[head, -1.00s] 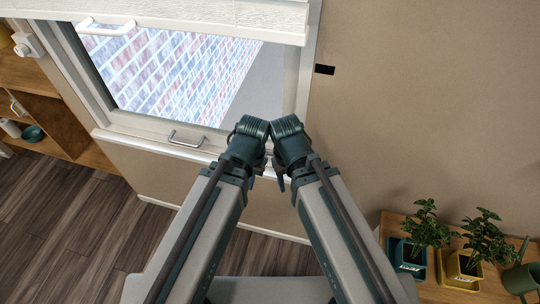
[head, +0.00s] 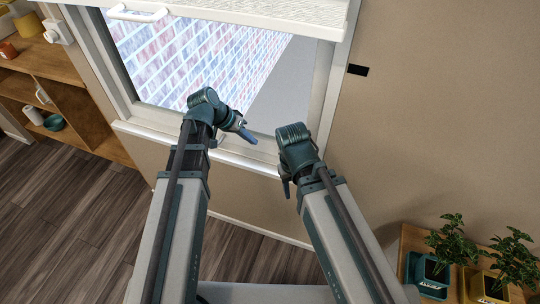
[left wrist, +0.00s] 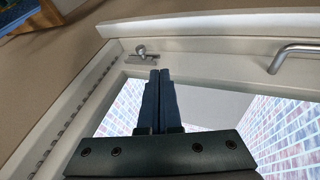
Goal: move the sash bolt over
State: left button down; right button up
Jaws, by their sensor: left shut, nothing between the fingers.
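The sash bolt (left wrist: 141,53) shows in the left wrist view as a small metal knob on a plate, on the pale sash rail near the frame corner. I cannot make it out in the head view. My left gripper (head: 251,138) is at the lower part of the window, its dark blue fingers pointing right. In the left wrist view its shut fingers (left wrist: 160,74) end just below the bolt's plate, with nothing between them. I cannot tell whether they touch it. My right gripper (head: 287,189) hangs below the sill, its fingers partly hidden.
A metal bar handle (left wrist: 293,53) is on the same rail, right of the bolt. A white blind (head: 250,14) covers the window top. A wooden shelf (head: 72,72) stands left. Potted plants (head: 448,246) stand on a wooden surface at lower right.

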pick_arm(q)
jog(key=shift+w+a+r, duration=0.15)
jog(key=shift+w+a, duration=0.1)
jog(key=shift+w, duration=0.05)
jog(key=b+x, duration=0.9)
jog(key=x, duration=0.2)
jog(key=shift+s+d, duration=0.25)
jog(key=shift+d, duration=0.3)
jog(key=shift+s+d, duration=0.2)
jog(key=shift+d, duration=0.3)
jog(key=shift+s+d, duration=0.15)
jog(key=shift+d, duration=0.45)
